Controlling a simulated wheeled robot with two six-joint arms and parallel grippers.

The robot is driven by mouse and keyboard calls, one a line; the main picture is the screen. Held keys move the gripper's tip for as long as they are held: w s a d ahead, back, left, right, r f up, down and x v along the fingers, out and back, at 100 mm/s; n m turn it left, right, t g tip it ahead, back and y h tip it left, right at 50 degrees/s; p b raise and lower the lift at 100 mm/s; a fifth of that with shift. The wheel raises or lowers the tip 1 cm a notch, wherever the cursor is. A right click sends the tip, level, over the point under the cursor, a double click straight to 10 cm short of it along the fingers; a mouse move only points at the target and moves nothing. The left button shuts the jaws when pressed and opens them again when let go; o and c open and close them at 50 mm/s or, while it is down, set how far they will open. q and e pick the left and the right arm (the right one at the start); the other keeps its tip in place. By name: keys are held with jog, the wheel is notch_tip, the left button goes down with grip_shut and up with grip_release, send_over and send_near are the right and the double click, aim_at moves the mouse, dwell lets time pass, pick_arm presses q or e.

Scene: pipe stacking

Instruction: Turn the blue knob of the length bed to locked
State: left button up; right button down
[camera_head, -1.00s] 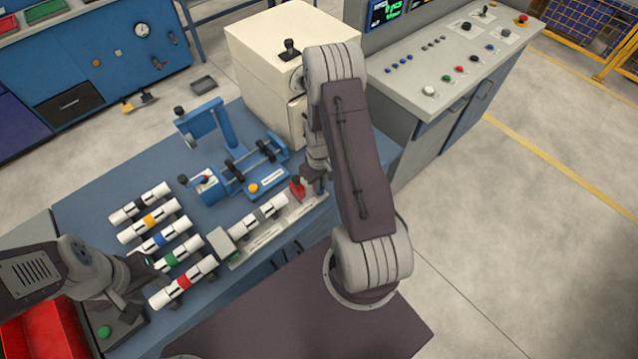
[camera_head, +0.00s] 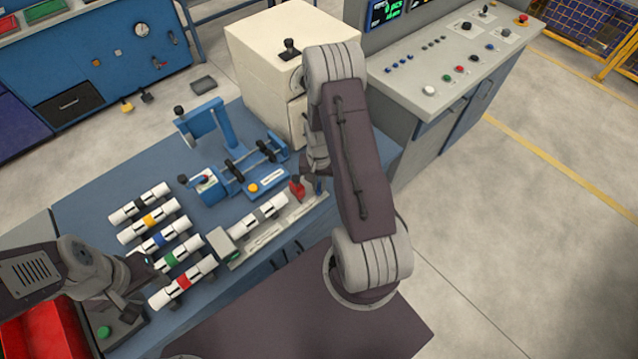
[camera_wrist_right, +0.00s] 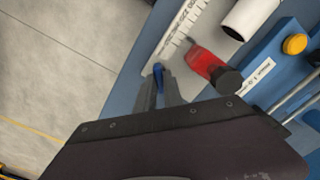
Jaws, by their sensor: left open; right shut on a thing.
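The length bed (camera_head: 265,236) is a grey rail with a printed scale along the front edge of the blue bench. It also shows in the right wrist view (camera_wrist_right: 181,40). A white pipe with a grey band (camera_head: 262,211) lies on it, and a red stop (camera_head: 297,187) stands near its right end. The blue knob (camera_wrist_right: 158,76) shows between the fingers of my right gripper (camera_wrist_right: 161,92), which is shut on it. The knob's lock marking cannot be read. In the head view my right arm hides most of that gripper. My left gripper (camera_head: 140,270) is open beside the left ends of the pipes.
Several white pipes with coloured bands (camera_head: 170,237) lie in a row on the bench, left of the bed. A blue fixture (camera_head: 250,160) with a yellow button stands behind the bed. A cream cabinet (camera_head: 265,60) stands behind my right arm.

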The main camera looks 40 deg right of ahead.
aim_at(319, 186)
jog(key=m, duration=0.8)
jog(key=shift+m, duration=0.6)
jog(key=c, duration=1.5)
grip_release()
jog(key=shift+o, duration=0.2)
jog(key=shift+r, duration=0.1)
notch_tip(319, 186, up, 9)
jog(key=shift+b, duration=0.4)
